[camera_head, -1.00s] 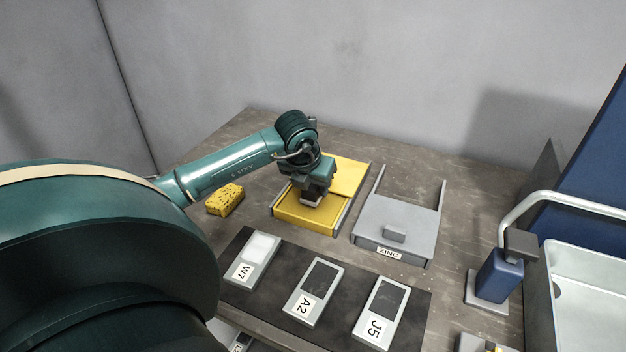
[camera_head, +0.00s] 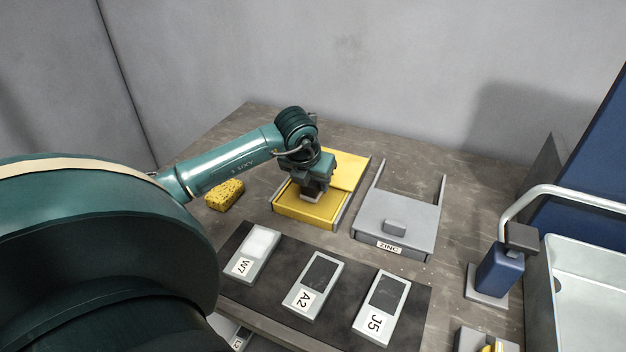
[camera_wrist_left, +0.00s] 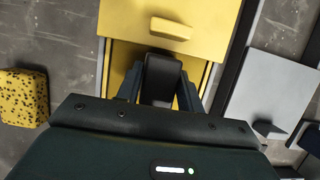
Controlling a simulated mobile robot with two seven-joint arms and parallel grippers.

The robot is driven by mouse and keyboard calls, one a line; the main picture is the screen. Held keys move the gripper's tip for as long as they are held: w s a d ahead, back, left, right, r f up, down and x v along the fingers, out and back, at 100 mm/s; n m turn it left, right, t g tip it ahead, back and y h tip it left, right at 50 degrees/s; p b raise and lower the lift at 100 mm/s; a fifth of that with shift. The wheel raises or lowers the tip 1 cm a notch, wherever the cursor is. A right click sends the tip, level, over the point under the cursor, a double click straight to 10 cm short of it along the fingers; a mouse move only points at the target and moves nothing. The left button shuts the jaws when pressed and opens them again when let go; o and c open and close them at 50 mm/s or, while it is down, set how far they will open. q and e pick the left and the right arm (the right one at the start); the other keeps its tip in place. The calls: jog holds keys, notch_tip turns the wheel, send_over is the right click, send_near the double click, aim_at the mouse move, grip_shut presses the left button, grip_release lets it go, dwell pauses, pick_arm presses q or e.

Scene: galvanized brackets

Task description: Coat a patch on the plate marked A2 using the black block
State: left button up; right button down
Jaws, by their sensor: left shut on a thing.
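My left gripper (camera_head: 314,192) is shut on the black block (camera_wrist_left: 160,78), which shows between its fingers in the wrist view. It is at the open front part of the yellow tray (camera_head: 301,219); whether the block touches the tray's floor I cannot tell. The tray's yellow lid (camera_head: 346,170) is slid back. The plate marked A2 (camera_head: 302,300) lies in the middle of the dark mat, with a dark grey patch. My right gripper is not in view.
Plate W7 (camera_head: 243,267) with a whitish patch and plate J5 (camera_head: 374,322) flank A2 on the mat (camera_head: 345,311). A closed grey box marked ZINC (camera_head: 405,215) stands right of the tray. A yellow sponge (camera_head: 225,194) lies left. A blue bottle (camera_head: 497,272) and sink (camera_head: 585,300) are right.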

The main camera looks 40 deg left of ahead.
pick_arm(q)
jog(key=shift+s+f+b, duration=0.1)
jog(key=shift+f+b, duration=0.4)
dwell(1.6)
jog(key=shift+r+p, duration=2.1)
jog(key=shift+r, duration=1.55)
